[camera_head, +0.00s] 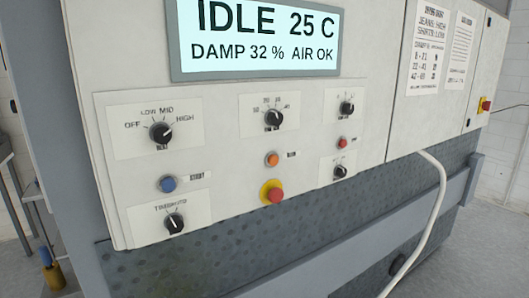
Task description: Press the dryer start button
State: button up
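The dryer's control panel (215,150) fills the middle of the head view. A blue round button (168,184) is at its lower left, with a small blurred label beside it that may read START. An orange button (272,160) is at the panel's middle, also with a blurred label. A small red button (342,143) is at the right. A larger red mushroom button on a yellow ring (273,192) is below the orange one. The display (255,38) reads IDLE 25 C, DAMP 32 %, AIR OK. My gripper is not in view.
Several black knobs surround the buttons, including one marked OFF, LOW, MID, HIGH (161,133) and a timer-like knob (174,223). A white hose (432,215) hangs from the machine's front. A grey rail (430,215) runs below. Floor shows at the right.

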aim_at(168, 184)
jog(key=u, duration=1.25)
